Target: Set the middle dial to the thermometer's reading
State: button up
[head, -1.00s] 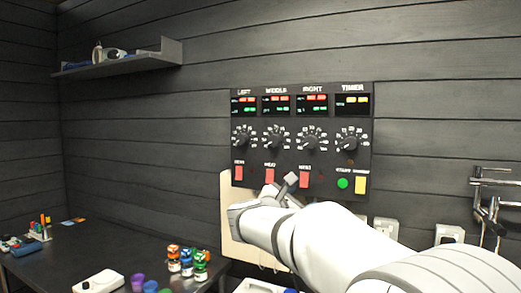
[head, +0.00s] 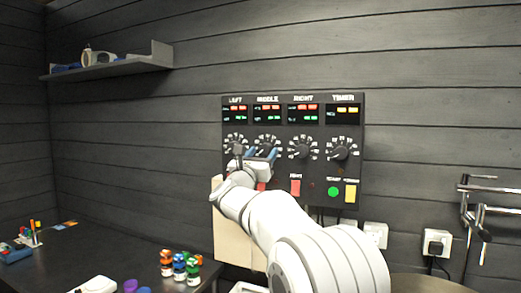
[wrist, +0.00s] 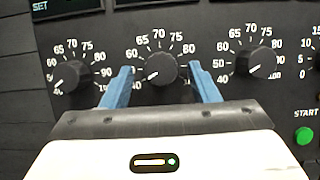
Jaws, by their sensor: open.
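The black control panel (head: 313,170) is on the dark plank wall, with dials labelled left, middle, right and timer. The middle dial (wrist: 160,69) is a black knob with a white scale; its white mark points to the lower left, near 40. My gripper (wrist: 161,67) is open, with one blue finger on each side of the middle dial; I cannot tell whether they touch it. In the head view my gripper (head: 262,154) partly covers the middle dial (head: 266,145). The middle display (head: 267,114) has red and green digits too small to read. I see no clear thermometer.
The left dial (wrist: 72,76) and right dial (wrist: 255,61) flank the middle one closely. A red switch (head: 295,187), green button (head: 333,191) and yellow switch (head: 351,193) sit below. The table (head: 95,250) at left holds small coloured jars (head: 180,266).

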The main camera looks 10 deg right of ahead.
jog(key=shift+w+d+r, duration=0.1)
jog(key=shift+w+d, duration=0.1)
jog(key=shift+w, duration=0.05)
